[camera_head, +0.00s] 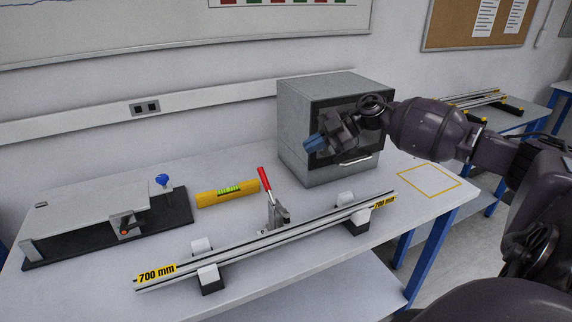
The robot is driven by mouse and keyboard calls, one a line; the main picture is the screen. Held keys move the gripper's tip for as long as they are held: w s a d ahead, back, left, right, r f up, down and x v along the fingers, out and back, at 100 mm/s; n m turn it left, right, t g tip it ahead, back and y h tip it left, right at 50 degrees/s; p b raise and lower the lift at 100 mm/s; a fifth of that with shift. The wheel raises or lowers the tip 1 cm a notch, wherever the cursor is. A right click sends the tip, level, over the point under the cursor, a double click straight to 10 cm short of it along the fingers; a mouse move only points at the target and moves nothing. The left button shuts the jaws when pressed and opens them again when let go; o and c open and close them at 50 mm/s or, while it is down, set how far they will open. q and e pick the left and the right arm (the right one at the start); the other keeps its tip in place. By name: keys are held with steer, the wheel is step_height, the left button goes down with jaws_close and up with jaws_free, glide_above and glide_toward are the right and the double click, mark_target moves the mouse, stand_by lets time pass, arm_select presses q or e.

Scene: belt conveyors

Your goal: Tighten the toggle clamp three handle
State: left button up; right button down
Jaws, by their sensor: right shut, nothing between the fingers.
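The toggle clamp (278,213) stands near the middle of the table, behind a long metal rail. Its red handle (265,180) points up and leans slightly to the left. My right gripper (312,143) hangs in front of the grey box, above and to the right of the handle and apart from it. Its bluish fingers are shut with nothing visible between them. My left gripper is not in view.
The rail (280,236), marked 700 mm, lies across blocks along the table's front. A grey box (294,146) stands behind. A yellow level (228,193) and a fixture with a blue knob (162,180) are left. A yellow outlined square (430,180) at right is empty.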

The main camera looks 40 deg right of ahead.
glide_above(265, 182)
steer(key=s+d, duration=0.3)
step_height(265, 182, down, 4)
steer(key=f, duration=0.1)
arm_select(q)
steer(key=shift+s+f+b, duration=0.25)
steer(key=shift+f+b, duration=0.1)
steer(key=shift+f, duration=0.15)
arm_select(e)
steer(key=w+f, duration=0.2)
steer(key=f, duration=0.1)
steer(key=shift+w+a, duration=0.3)
steer(key=shift+a, duration=0.05)
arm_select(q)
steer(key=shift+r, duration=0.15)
arm_select(e)
steer(key=shift+w, duration=0.15)
